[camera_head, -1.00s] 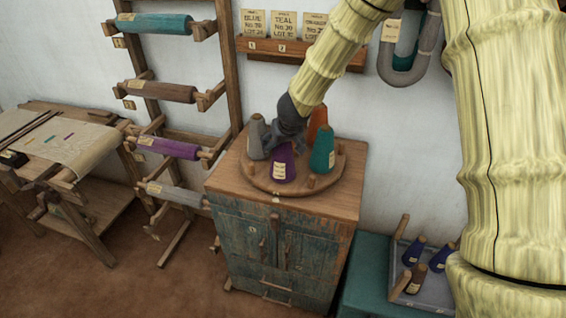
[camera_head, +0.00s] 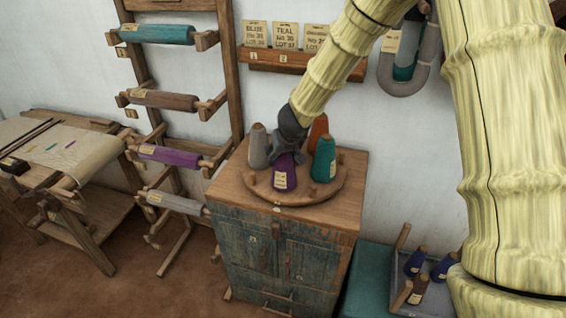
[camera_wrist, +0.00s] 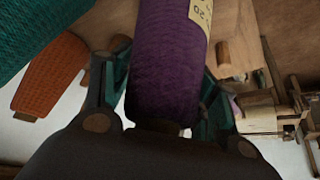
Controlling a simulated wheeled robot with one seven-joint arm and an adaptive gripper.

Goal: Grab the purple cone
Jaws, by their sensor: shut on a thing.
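The purple cone (camera_head: 285,174) stands at the front of the round wooden tray (camera_head: 318,194) on the cabinet. My gripper (camera_head: 289,152) reaches down onto it from above and behind. In the wrist view the purple cone (camera_wrist: 168,62) lies between the two fingers of my gripper (camera_wrist: 165,95), which are shut on it. A cream label shows on its side. In the head view, my gripper hides the cone's top. I cannot tell whether its base is clear of the tray.
A grey cone (camera_head: 258,147) stands close on the left, a teal cone (camera_head: 324,160) on the right and an orange cone (camera_head: 318,130) behind. Bare pegs stick up from the tray. A crate of cones (camera_head: 428,272) is at lower right. A wall shelf (camera_head: 290,62) holds cards.

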